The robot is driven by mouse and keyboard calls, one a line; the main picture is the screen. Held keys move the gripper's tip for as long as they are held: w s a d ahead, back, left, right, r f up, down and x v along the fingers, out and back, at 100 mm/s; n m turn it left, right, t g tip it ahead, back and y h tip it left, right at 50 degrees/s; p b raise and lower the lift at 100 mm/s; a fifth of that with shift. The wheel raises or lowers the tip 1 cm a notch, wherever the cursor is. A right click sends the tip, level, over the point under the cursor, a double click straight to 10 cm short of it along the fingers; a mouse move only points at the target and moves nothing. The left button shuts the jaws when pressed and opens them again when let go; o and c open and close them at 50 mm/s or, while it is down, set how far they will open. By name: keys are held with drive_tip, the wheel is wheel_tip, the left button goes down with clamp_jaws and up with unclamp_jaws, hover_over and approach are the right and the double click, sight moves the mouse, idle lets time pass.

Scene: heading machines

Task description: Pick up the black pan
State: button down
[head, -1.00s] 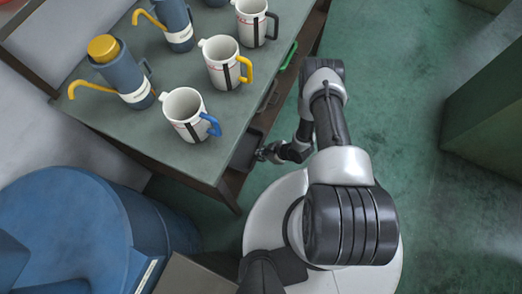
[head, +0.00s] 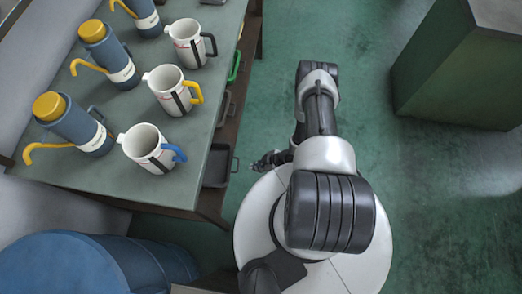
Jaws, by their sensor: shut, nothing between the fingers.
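The black pan (head: 217,172) sits on the lower shelf under the table's right edge, partly hidden by the tabletop. Its dark handle (head: 236,165) sticks out to the right, past the table edge. My gripper (head: 257,165) is small in the head view, just right of that handle. It looks apart from the handle, with a narrow strip of green floor between them. It is shut and holds nothing.
The table (head: 100,172) carries white mugs (head: 165,90) and blue flasks (head: 80,120). A grey pan (head: 223,108) and a green one (head: 235,66) lie further along the shelf. A blue barrel (head: 80,265) stands front left, a green cabinet (head: 450,70) right. Floor between is clear.

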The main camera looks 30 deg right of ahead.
drive_tip(key=shift+s+d, duration=0.55)
drive_tip(key=shift+d, duration=0.1)
drive_tip(key=c, duration=2.4)
unclamp_jaws()
